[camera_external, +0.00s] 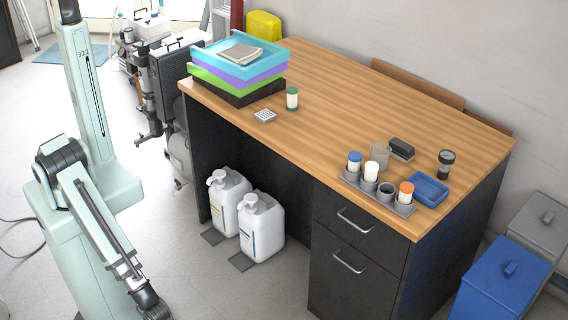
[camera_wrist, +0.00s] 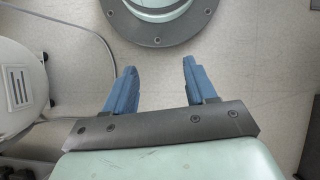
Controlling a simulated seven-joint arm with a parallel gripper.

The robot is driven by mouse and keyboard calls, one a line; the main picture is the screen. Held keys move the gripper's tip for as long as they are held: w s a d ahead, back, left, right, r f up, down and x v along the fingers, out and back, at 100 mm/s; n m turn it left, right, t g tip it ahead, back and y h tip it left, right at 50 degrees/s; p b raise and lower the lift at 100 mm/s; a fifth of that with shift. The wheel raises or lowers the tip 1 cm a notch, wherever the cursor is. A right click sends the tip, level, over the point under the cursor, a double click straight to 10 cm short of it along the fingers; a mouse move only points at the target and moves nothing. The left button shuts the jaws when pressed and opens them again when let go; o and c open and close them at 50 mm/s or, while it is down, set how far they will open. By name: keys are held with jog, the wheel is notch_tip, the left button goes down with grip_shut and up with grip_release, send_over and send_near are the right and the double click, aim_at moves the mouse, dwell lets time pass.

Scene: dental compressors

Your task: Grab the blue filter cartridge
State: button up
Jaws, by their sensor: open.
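The blue filter cartridge (camera_external: 354,162), white with a blue cap, stands upright in the leftmost place of a grey rack (camera_external: 403,208) near the desk's front edge. My gripper (camera_wrist: 157,66) shows in the wrist view with two blue fingers spread apart and nothing between them. Below the fingers is bare floor and part of my round base. In the outside view my arm hangs low at the left, well away from the desk, and the fingers cannot be made out. The cartridge is not in the wrist view.
The rack also holds a white-capped cartridge (camera_external: 371,171), a grey empty-looking cup (camera_external: 387,191) and an orange-capped cartridge (camera_external: 406,192). A blue tray (camera_external: 429,190), clear cup (camera_external: 379,156) and black-topped block (camera_external: 401,148) stand close by.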

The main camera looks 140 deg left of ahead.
jog(key=w+a+r+n+t, duration=0.15)
jog(key=w+a+r, duration=0.25)
jog(key=w+a, duration=0.45)
jog(key=w+a+r+n+h, duration=0.1)
jog(key=w+a+r+n, duration=0.25)
jog(key=w+a, duration=0.45)
jog(key=w+a+r+n+t, duration=0.1)
jog(key=w+a+r+n, duration=0.1)
jog(key=w+a+r, duration=0.6)
jog(key=w+a+r+n+t, duration=0.15)
jog(key=w+a+r, duration=0.25)
jog(key=a+r, duration=0.45)
jog(key=w+a+r+n, duration=0.2)
jog(key=w+a+r, duration=0.25)
jog(key=a, duration=0.65)
notch_tip(320, 180, up, 34)
jog(key=f+n+t+y, duration=0.1)
jog(key=n+t+y, duration=0.1)
jog(key=n, duration=0.4)
send_over(355, 155)
notch_tip(355, 155, down, 13)
jog(key=shift+f, duration=0.1)
jog(key=shift+c, duration=0.2)
jog(key=c, duration=0.8)
